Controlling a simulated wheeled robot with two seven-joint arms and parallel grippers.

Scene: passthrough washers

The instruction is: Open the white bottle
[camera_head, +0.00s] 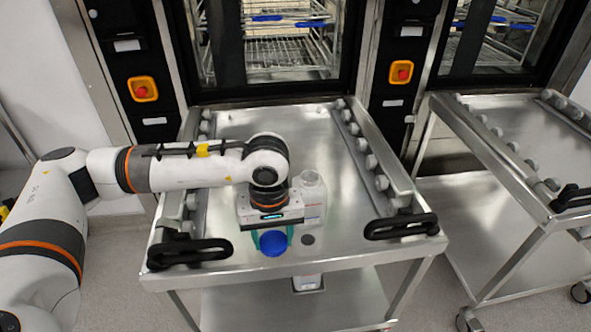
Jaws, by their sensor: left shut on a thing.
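The white bottle (312,197) stands on the steel trolley, right beside my left gripper, which hides part of it. Its top looks bare, with no cap visible on it. My left gripper (272,238) points toward the front of the trolley, with its green fingers shut on a round blue cap (272,243). The cap is apart from the bottle's mouth, to its front left. My right gripper is not in view.
The steel trolley (240,125) has roller rails on both sides and black handles (400,226) at its front corners. A white object (307,282) shows below the front edge. A second trolley (510,150) stands at right; washers are behind.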

